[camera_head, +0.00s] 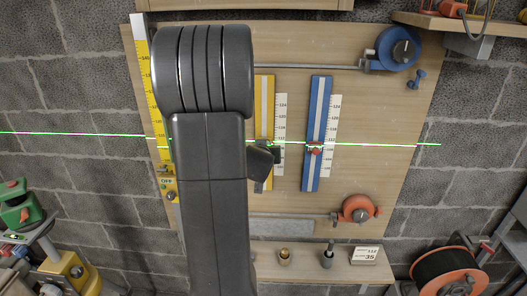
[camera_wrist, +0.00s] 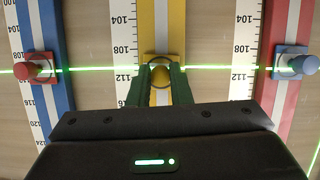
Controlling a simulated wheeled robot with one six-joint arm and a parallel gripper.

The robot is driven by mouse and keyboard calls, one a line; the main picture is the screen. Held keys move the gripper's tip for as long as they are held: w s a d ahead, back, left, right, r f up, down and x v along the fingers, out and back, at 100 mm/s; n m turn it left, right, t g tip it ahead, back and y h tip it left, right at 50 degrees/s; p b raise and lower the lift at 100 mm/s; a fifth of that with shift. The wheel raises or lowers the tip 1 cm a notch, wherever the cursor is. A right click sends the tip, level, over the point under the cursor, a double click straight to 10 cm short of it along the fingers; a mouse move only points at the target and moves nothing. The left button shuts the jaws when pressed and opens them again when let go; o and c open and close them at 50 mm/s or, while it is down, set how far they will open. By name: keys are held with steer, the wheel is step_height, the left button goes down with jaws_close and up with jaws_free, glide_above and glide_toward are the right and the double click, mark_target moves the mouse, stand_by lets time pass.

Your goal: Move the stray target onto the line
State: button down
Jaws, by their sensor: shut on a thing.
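In the wrist view my gripper (camera_wrist: 160,84) is shut on a dark-yellow round knob (camera_wrist: 160,77) of the target on the middle yellow rail (camera_wrist: 161,22). The green laser line (camera_wrist: 100,69) runs level across the rails and meets this target about at its knob and plate; my fingers partly hide the exact fit. A red target (camera_wrist: 35,68) on the blue rail (camera_wrist: 45,25) and a blue target (camera_wrist: 295,63) on the red rail (camera_wrist: 290,25) both have the line across them. In the head view my arm hides the red rail and most of my gripper.
White number scales (camera_wrist: 122,20) lie beside the rails. In the head view, a yellow upright scale (camera_head: 148,90) stands at the board's left edge. A blue reel (camera_head: 398,48) and an orange reel (camera_head: 358,209) are at the right. A shelf (camera_head: 300,270) juts out below.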

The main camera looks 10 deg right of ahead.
stand_by(0.3)
steer(key=c, duration=0.8)
jaws_free()
steer(key=shift+o, duration=0.2)
steer(key=s+a, duration=0.2)
steer(key=s, duration=0.6)
steer(key=shift+s+a+b, duration=0.25)
steer(key=shift+s+b, duration=0.05)
steer(key=shift+b, duration=0.1)
steer(key=w+d, duration=0.1)
steer(key=w, duration=0.5)
steer(key=shift+d, duration=0.4)
